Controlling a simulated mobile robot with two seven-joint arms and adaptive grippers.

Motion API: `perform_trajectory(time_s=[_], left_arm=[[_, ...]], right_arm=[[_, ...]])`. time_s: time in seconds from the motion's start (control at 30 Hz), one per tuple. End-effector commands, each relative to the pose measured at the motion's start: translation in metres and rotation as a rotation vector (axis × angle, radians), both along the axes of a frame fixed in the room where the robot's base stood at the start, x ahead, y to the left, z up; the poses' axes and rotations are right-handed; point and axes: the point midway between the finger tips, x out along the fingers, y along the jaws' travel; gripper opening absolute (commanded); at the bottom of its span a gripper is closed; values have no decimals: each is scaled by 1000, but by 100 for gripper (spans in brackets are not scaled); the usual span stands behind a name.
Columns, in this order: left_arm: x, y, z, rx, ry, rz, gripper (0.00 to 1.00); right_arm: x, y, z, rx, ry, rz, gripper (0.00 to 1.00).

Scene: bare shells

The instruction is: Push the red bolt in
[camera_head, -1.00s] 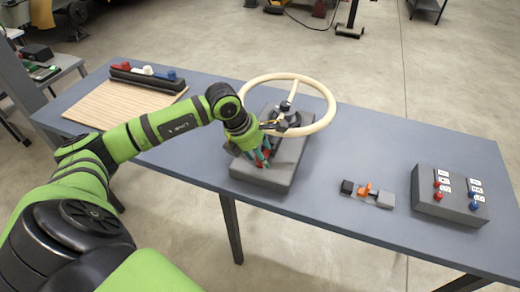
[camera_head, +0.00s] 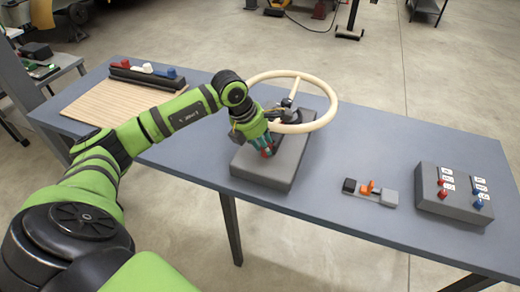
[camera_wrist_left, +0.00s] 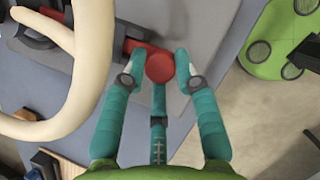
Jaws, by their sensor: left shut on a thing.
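The red bolt shows in the left wrist view as a round red knob (camera_wrist_left: 160,67) on a red rod that runs left into a dark fitting. In the head view a little of its red (camera_head: 268,152) shows just below my left gripper (camera_head: 263,143). The teal fingers of my left gripper (camera_wrist_left: 158,70) stand on both sides of the knob and are shut on it. The bolt sits on a grey block (camera_head: 247,165) under a cream steering wheel (camera_head: 327,112). The fingers hide part of the bolt in the head view. My right gripper is not in view.
The wheel rim is close beside my left gripper. To the right on the blue table (camera_head: 380,150) are a small latch with an orange handle (camera_head: 368,187) and a grey switch box (camera_head: 455,205). A wooden board (camera_head: 105,103) lies at the left.

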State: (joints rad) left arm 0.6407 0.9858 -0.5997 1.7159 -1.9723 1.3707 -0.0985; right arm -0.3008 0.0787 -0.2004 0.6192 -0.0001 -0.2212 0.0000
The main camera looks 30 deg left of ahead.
Motion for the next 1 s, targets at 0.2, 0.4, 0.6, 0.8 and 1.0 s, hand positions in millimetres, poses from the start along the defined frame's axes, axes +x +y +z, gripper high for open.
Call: perform_trajectory(time_s=[0.2, 0.4, 0.6, 0.8, 1.0], left_arm=[[5, -2, 7, -8, -25, -2, 0], [5, -2, 6, -6, -21, -1, 52], [3, -1, 5, -4, -16, 1, 52], [2, 0, 5, -3, -14, 1, 52], [-4, 5, 24, 0, -16, 1, 52]], right_arm=[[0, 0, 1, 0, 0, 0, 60], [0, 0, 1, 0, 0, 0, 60], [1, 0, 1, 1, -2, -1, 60], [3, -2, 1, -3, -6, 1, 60], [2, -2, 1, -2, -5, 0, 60]])
